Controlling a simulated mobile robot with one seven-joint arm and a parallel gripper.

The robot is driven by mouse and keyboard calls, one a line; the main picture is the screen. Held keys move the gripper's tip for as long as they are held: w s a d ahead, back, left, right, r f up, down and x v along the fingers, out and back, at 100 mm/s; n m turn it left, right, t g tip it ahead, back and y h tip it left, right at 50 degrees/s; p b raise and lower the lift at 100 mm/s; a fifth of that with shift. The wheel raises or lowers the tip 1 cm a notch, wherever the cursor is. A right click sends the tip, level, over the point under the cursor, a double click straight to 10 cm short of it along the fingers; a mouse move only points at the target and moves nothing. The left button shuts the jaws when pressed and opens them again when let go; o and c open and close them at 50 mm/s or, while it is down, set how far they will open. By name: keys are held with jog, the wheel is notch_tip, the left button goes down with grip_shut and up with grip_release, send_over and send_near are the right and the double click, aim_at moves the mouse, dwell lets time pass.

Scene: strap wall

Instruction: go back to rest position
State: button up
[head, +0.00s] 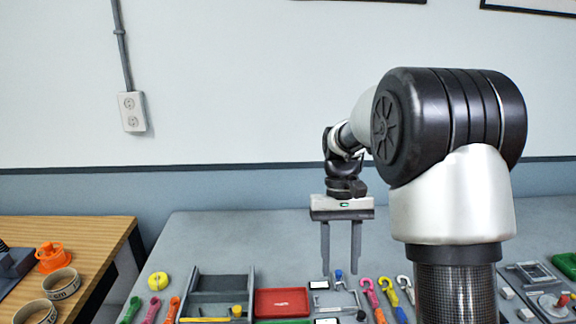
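My gripper (340,270) hangs pointing down over the grey table (220,225), right of the picture's middle. Its two dark fingers are apart, with nothing visible between them. The fingertips show in front of small items on the table; I cannot tell how high above them they are. My arm reaches out from the right and hides part of the table behind it.
The table's front holds a grey tray (215,283), a red tray (282,302), a yellow tape roll (158,280) and several coloured hooked tools (388,290). A wooden table (90,228) at left bears an orange spool (52,257) and ring-shaped rolls (62,283). The table's back is clear.

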jog(key=s+r+t+p, duration=0.3)
jog(key=s+r+t, duration=0.6)
jog(key=s+r, duration=0.5)
jog(key=s, duration=0.4)
jog(key=shift+s+r+p, duration=0.3)
jog(key=shift+r, duration=0.05)
jog(key=shift+w+a, duration=0.1)
jog(key=shift+c, duration=0.5)
